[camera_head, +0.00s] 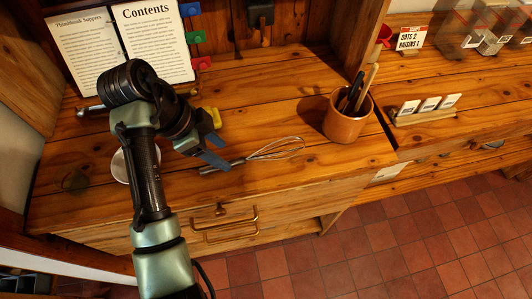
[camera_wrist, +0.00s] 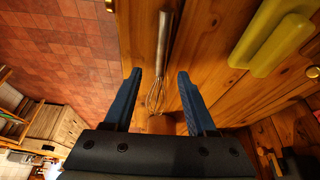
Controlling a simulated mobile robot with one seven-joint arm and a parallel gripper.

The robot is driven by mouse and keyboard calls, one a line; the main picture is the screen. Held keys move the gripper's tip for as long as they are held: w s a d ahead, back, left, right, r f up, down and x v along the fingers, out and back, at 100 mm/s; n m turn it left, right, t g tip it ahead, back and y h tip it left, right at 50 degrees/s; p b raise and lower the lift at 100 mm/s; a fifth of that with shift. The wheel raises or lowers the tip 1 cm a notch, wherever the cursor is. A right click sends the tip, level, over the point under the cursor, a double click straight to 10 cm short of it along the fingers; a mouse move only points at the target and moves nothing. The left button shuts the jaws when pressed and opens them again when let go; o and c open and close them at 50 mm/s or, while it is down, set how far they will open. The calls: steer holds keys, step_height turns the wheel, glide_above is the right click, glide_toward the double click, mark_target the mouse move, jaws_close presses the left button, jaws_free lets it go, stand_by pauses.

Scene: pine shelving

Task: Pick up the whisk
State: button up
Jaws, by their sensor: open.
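The whisk (camera_head: 273,149) lies flat on the wooden counter, its wire loops towards the terracotta crock and its handle to the left. My gripper (camera_head: 217,157) is over the handle end in the head view, hiding part of it. In the wrist view the whisk (camera_wrist: 164,45) runs lengthwise between the two blue fingers of my gripper (camera_wrist: 157,75). The handle points to the top of the picture and the wires lie between the fingers. The fingers are apart and hold nothing. The height of the fingers above the whisk is hard to tell.
The terracotta crock (camera_head: 345,123) with utensils stands right of the whisk. An open recipe book (camera_head: 150,50) leans at the back. A yellow piece (camera_wrist: 272,35) is beside the whisk in the wrist view. The counter's front edge, with a drawer handle (camera_head: 228,230) below, is near.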

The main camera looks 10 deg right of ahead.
mark_target(231, 161)
steer(key=x, duration=0.4)
steer(key=shift+f, duration=0.35)
jaws_close()
